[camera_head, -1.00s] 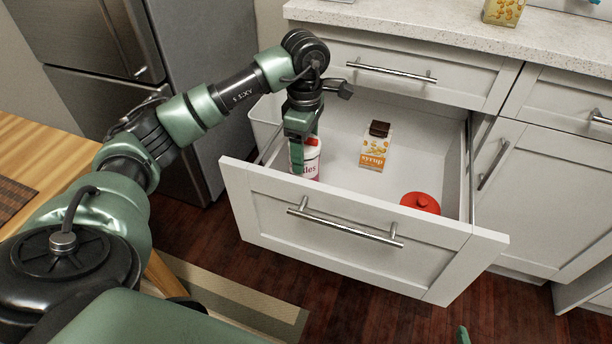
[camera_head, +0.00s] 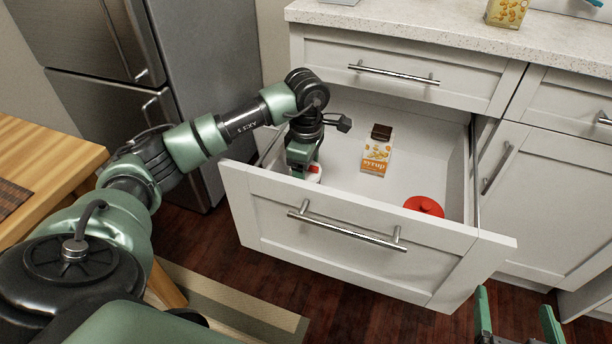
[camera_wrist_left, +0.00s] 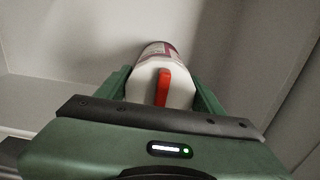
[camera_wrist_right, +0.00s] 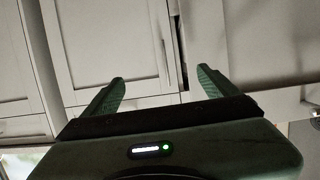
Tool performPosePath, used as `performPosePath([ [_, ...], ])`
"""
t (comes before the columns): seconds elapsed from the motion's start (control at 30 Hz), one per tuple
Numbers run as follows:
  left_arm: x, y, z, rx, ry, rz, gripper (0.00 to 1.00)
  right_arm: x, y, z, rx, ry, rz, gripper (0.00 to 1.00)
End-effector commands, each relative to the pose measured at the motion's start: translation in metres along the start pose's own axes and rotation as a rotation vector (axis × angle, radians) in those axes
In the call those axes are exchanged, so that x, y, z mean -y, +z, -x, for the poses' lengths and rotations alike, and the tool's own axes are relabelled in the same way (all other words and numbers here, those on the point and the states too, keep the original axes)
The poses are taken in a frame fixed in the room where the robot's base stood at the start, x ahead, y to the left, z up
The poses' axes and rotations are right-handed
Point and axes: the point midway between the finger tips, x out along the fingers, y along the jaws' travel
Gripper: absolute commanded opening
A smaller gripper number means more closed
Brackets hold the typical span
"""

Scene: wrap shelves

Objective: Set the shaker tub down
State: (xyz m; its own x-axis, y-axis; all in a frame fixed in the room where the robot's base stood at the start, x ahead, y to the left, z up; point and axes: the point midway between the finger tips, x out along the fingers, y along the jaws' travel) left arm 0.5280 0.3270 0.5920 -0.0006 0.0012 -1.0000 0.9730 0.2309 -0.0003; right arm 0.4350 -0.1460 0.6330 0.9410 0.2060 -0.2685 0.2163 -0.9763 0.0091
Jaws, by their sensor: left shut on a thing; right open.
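The shaker tub (camera_wrist_left: 160,84) is white with a red tab on its lid and a dark red printed label. In the head view only a bit of its top (camera_head: 313,172) shows, low inside the open drawer (camera_head: 345,228) near its left front corner. My left gripper (camera_head: 302,158) points down and is shut on it, one finger on each side in the left wrist view. The tub's base is hidden, so I cannot tell whether it touches the drawer floor. My right gripper (camera_head: 518,325) is open and empty, in front of the cabinets.
The counter (camera_head: 450,33) overhangs behind. A wooden table (camera_head: 45,150) is at the left.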

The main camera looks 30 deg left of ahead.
Motion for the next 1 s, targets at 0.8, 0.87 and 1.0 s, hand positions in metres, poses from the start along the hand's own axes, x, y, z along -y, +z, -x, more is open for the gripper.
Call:
performPosePath([
  [0.8,-0.001,0.000,0.027,0.001,0.003,0.000,0.89,-0.004,0.029,0.008,0.156,0.008,0.000,0.89],
  [0.87,-0.001,0.000,0.038,0.001,0.003,0.000,0.89,-0.006,0.042,0.014,0.226,0.013,0.000,0.89],
  [1.0,-0.001,0.000,0.065,0.001,0.004,0.000,0.89,-0.010,0.072,0.030,0.390,0.023,-0.001,0.89],
])
